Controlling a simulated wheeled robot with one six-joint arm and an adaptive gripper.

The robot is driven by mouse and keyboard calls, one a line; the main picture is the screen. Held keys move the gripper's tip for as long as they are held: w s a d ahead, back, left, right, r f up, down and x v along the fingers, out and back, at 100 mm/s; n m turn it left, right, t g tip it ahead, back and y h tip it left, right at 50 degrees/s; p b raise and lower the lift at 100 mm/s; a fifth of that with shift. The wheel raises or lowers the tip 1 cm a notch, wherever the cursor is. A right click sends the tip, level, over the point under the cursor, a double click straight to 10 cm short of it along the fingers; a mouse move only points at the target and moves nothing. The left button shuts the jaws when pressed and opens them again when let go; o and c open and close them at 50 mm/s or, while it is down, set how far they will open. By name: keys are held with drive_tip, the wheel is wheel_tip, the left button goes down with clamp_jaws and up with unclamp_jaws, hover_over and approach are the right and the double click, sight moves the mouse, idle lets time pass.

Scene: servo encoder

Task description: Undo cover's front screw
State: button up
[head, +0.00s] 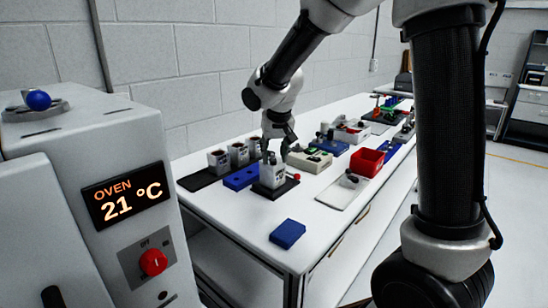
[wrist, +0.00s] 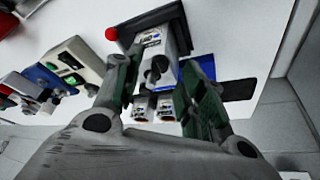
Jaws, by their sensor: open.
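The servo unit (head: 271,176) is a light grey box with a label, standing on a dark plate near the middle of the bench. It also shows in the wrist view (wrist: 151,42), with dark screw-like parts (wrist: 155,72) on its near side. I cannot tell for sure which is the cover's front screw. My gripper (head: 279,146) points down just above the unit. In the wrist view its two fingers (wrist: 162,75) are apart, with the dark parts showing between them. I see nothing held. Whether a finger touches the unit is unclear.
A blue block (head: 241,178) with holes and several grey containers (head: 218,162) stand left of the unit. A red bin (head: 367,162) and a beige box (head: 309,160) are to its right. A blue box (head: 287,234) lies near the front edge. The oven (head: 100,190) stands at the left.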

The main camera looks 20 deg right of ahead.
drive_tip(key=v, duration=1)
drive_tip(key=w+f+m, duration=0.1)
drive_tip(key=f, duration=0.2)
drive_tip(key=w+f+m+h, duration=0.1)
drive_tip(key=w+f+m, duration=0.1)
drive_tip(key=f, duration=0.2)
drive_tip(key=w+f+m, duration=0.1)
drive_tip(key=w+f, duration=0.1)
drive_tip(key=f, duration=0.2)
drive_tip(key=shift+f+m+g+h, duration=0.1)
drive_tip(key=shift+m+g+h, duration=0.2)
